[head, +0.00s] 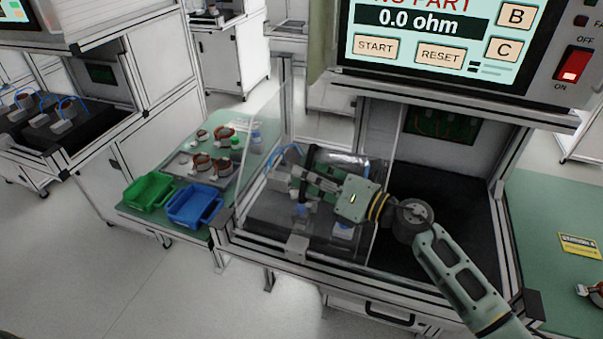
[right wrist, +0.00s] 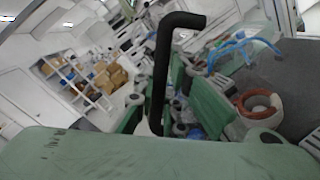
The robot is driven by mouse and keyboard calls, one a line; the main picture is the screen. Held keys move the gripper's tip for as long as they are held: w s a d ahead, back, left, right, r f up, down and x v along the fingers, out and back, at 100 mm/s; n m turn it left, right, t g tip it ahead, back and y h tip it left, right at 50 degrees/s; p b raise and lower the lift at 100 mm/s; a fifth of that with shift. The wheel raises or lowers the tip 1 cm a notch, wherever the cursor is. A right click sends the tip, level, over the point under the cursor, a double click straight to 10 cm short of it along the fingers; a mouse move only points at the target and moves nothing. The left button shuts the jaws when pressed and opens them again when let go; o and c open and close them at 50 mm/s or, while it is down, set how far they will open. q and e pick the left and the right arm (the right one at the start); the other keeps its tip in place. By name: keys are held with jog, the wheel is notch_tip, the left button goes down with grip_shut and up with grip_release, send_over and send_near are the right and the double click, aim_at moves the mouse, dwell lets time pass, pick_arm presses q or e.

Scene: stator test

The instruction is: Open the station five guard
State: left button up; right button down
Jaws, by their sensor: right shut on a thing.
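The clear guard (head: 262,118) shows at the left part of the station bay, with a pale edge running down near the bay's middle. How far it stands open is hard to tell. My right gripper (head: 302,186) reaches leftward across the bay and is shut on the guard's black handle. In the right wrist view the bent black handle (right wrist: 162,75) rises between the green fingers. The fingers hide part of the handle in the head view. My left gripper is not in view.
A test panel (head: 430,45) reading 0.0 ohm overhangs the bay. A green bin (head: 149,190) and a blue bin (head: 195,205) stand on the left side table, with copper-wound parts behind. A yellow sign (head: 580,245) lies on the right table. Dark bay floor (head: 455,215) is bare at right.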

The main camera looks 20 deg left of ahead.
jog(key=d+b, duration=0.1)
jog(key=d, duration=0.3)
jog(key=d+b, duration=0.1)
jog(key=d, duration=0.3)
jog(key=d+f+b, duration=0.1)
jog(key=d, duration=0.3)
jog(key=shift+s+d, duration=0.2)
jog(key=shift+d, duration=0.05)
jog(key=d+b, duration=1)
jog(key=d, duration=1)
jog(key=shift+s+d+r, duration=0.25)
jog(key=shift+s+r, duration=0.15)
jog(key=shift+r, duration=0.05)
jog(key=c, duration=2.1)
grip_release()
jog(key=v, duration=1.2)
